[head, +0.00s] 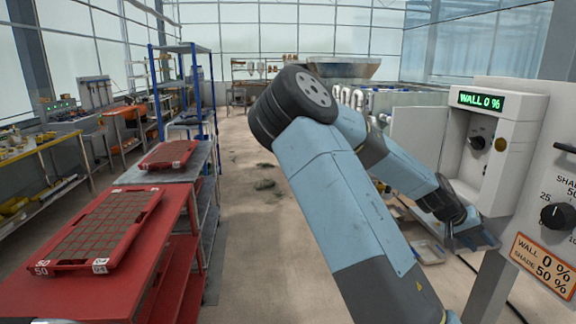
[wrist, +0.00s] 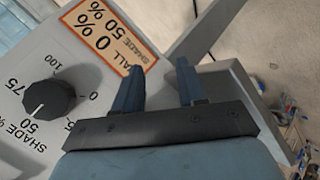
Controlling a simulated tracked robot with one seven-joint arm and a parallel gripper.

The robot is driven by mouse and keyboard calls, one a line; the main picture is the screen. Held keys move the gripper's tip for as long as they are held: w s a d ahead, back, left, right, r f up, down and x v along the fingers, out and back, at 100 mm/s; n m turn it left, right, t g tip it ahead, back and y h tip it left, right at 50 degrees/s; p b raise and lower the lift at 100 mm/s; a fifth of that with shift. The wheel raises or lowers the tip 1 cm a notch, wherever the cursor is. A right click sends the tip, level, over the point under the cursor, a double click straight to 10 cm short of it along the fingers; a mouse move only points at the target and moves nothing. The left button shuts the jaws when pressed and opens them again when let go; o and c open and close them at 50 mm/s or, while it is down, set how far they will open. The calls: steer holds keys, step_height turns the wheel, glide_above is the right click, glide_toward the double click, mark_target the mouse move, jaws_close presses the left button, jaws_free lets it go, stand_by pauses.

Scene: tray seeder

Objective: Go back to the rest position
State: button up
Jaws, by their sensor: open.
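My gripper (head: 478,238) is at the right in the head view, in front of and below the white control box (head: 524,130) with the green "WALL 0 %" display (head: 479,101). In the wrist view my gripper (wrist: 157,82) has its two blue fingers apart with nothing between them. A second panel with a black shade knob (wrist: 46,99) shows at the left of the wrist view; the knob points near 50. The shade knob (head: 555,216) also shows at the head view's right edge. A small dark knob (head: 477,142) sits under the display.
An orange label (head: 544,265) reads wall 0 %, shade 50 %. A red table (head: 120,290) at the left bears a red seed tray (head: 147,196); another red tray (head: 168,154) lies behind it. A blue-posted rack (head: 213,100) stands beyond. The floor aisle (head: 240,215) between looks mostly clear.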

steer(key=s+a+f+y, duration=0.2)
steer(key=a+f+y, duration=0.2)
steer(key=a+f, duration=0.15)
steer(key=a+r+n+t+y, duration=0.2)
steer(key=a+r+y, duration=0.2)
steer(key=a, duration=0.5)
steer(key=s+a+r+n+t, duration=0.2)
steer(key=s+a+r, duration=0.5)
steer(key=r, duration=0.3)
steer(key=s+a+r+n+t+y, duration=0.1)
steer(key=s+a+r+n+t, duration=0.1)
steer(key=s+a+r, duration=0.6)
step_height(320, 180, up, 3)
steer(key=shift+s+a+f+n+t, duration=0.1)
steer(key=shift+s+a+n+t, duration=0.2)
steer(key=shift+a+t, duration=0.4)
steer(key=shift+a, duration=0.2)
